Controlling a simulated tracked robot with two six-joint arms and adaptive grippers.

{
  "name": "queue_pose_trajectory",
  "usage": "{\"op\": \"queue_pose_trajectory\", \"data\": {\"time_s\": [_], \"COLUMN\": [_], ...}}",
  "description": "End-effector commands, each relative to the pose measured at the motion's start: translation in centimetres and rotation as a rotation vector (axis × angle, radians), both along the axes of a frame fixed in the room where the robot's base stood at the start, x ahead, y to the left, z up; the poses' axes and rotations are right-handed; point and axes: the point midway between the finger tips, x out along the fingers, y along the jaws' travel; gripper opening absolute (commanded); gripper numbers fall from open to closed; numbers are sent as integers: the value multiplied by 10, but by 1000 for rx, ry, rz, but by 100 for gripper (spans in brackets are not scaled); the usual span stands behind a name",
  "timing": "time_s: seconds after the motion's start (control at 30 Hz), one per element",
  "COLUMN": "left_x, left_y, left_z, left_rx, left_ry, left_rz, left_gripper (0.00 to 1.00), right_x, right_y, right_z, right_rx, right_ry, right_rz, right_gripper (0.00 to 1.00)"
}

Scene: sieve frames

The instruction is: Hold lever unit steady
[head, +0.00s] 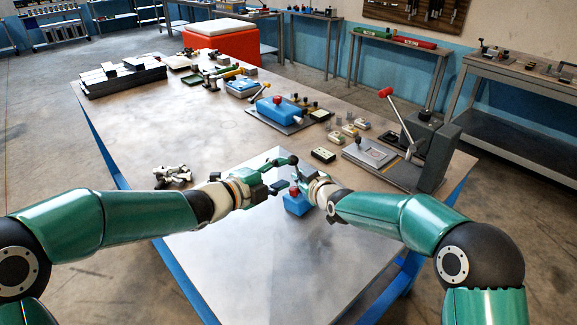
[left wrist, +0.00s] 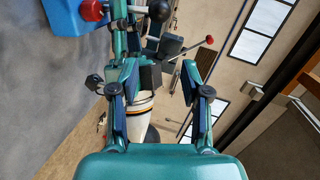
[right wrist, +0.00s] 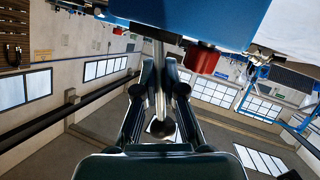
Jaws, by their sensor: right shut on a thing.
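The lever unit is a blue box (head: 297,204) with a red knob (head: 294,191) on top, standing on the grey metal sheet. Its metal lever (right wrist: 159,80) ends in a black ball (right wrist: 162,128), which also shows in the head view (head: 293,160). My right gripper (right wrist: 160,68) is shut on the lever rod, between box and ball. My left gripper (left wrist: 170,78) is open and empty, left of the unit in the head view. In the left wrist view, the blue box (left wrist: 68,15) lies outside its fingers at the upper left.
The grey sheet (head: 240,265) is clear in front of the unit. Pale parts (head: 172,176) lie at the left. Behind stand a blue block (head: 277,111) with a red knob and a dark grey lever machine (head: 435,150). My two grippers are close together.

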Motion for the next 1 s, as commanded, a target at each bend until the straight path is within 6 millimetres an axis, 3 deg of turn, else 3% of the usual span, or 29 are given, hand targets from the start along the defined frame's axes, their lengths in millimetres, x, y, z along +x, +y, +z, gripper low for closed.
{"op": "queue_pose_trajectory", "data": {"time_s": [0.03, 0.3, 0.47, 0.6, 0.8, 1.0], "left_x": [0, -6, -8, -10, -9, 12], "left_y": [-1, -5, 5, 19, 24, 13], "left_z": [3, 15, 10, -5, -32, -33], "left_rx": [-72, -725, -1121, -1381, -1442, -1437], "left_ry": [34, 370, 567, 685, 730, 729], "left_rz": [14, 129, 206, 280, 351, 350], "left_gripper": [55, 55, 55, 55, 55, 55], "right_x": [-2, -2, -2, -2, -2, -2], "right_y": [-1, -1, -1, -1, -1, -1], "right_z": [-8, -8, -8, -8, -8, -8], "right_rx": [-5, -5, -5, -5, -5, -4], "right_ry": [17, 17, 17, 17, 18, 17], "right_rz": [0, 0, 0, 0, 1, 1], "right_gripper": [0, 0, 0, 0, 0, 0]}}
